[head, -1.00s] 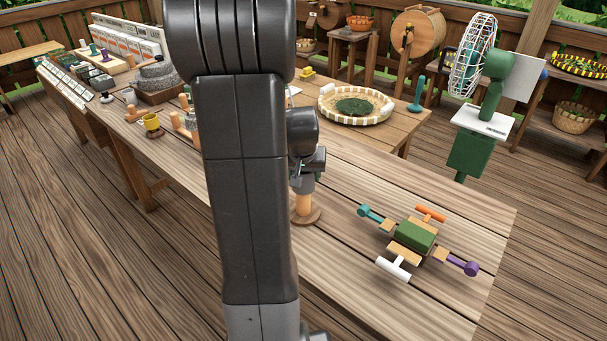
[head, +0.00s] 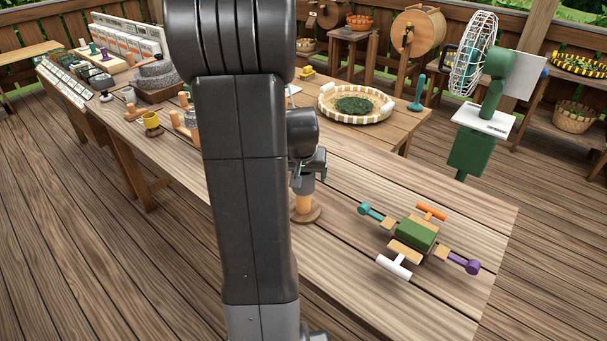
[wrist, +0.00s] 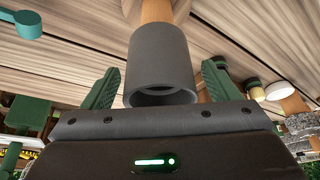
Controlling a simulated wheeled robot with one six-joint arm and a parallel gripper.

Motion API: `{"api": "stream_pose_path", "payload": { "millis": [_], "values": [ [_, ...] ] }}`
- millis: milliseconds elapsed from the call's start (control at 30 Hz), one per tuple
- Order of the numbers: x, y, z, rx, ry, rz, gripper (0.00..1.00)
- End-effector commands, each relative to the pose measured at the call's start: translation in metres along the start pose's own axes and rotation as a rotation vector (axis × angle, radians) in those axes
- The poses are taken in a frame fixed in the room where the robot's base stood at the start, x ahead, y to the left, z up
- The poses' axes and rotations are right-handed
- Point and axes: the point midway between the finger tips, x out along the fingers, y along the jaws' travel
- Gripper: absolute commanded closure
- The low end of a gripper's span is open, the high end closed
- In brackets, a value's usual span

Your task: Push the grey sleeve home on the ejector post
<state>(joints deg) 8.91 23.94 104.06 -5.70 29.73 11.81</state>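The grey sleeve (wrist: 158,58) sits around the upper part of the wooden ejector post (wrist: 157,10) in the wrist view. Its open, hollow end faces my gripper. In the head view the post (head: 304,206) stands upright on a round wooden base on the table, with the sleeve partly hidden by my arm. My gripper (wrist: 160,88) is open, with its green fingers on either side of the sleeve's near end. Small gaps show between fingers and sleeve, and nothing is gripped. In the head view my gripper (head: 311,170) is just above the post.
A green block fixture (head: 416,234) with coloured handles lies to the right on the table (head: 350,260). The tabletop between post and fixture is clear.

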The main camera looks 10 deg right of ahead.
Motion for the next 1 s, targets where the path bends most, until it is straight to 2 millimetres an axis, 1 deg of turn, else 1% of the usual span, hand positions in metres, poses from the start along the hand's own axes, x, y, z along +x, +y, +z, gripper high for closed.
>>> {"api": "stream_pose_path", "payload": {
  "millis": [200,267,367,467,800,900,1000],
  "values": [
    [-0.002,0.000,0.000,0.000,0.000,0.000,0.18],
    [-0.006,0.000,0.000,0.000,0.001,0.000,0.18],
    [-0.018,0.000,-0.001,0.000,0.003,0.000,0.18],
    [-0.035,0.000,-0.001,0.000,0.005,-0.001,0.18],
    [-0.102,0.000,-0.001,0.000,0.005,-0.001,0.18],
    [-0.118,0.000,-0.001,0.000,0.004,-0.001,0.18],
    [-0.129,0.000,-0.001,0.000,0.003,-0.001,0.18]
  ]
}}
